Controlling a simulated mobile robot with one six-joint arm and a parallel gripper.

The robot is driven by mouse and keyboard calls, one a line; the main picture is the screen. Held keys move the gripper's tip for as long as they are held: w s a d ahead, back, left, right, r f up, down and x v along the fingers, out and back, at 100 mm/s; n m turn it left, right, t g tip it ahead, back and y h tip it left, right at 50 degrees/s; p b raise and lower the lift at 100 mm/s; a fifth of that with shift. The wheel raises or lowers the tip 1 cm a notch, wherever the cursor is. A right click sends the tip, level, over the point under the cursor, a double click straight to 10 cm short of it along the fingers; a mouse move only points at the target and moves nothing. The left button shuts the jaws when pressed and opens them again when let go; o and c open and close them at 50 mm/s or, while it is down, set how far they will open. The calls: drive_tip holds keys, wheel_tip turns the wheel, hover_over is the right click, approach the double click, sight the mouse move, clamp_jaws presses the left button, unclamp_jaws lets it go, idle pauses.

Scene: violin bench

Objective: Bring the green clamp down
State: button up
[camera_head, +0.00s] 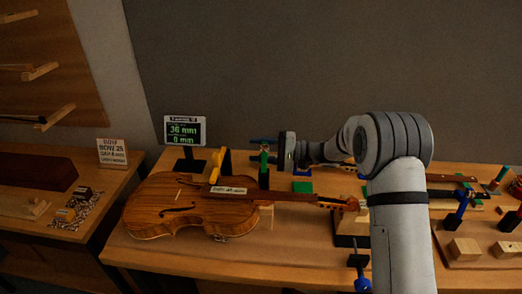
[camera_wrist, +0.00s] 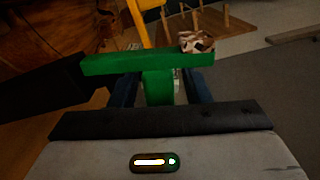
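The green clamp (camera_head: 264,172) stands upright at the edge of the violin (camera_head: 178,208), beside its neck end. In the wrist view the clamp's green bar (camera_wrist: 140,62) lies across the top, with its green stem (camera_wrist: 158,88) below. My gripper (camera_head: 264,142) reaches in from the right at the clamp's upper part. In the wrist view my gripper's dark blue fingers (camera_wrist: 160,90) stand on either side of the stem, with narrow gaps showing, so it looks open around it. The clamp's lower end is hidden in the wrist view.
A yellow clamp (camera_head: 217,165) stands just left, and a small display (camera_head: 185,131) reading 36 mm and 0 mm stands behind. A paper label (camera_head: 228,190) lies on the violin. Blocks and blue clamps (camera_head: 456,212) crowd the right.

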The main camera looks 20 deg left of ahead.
clamp_jaws()
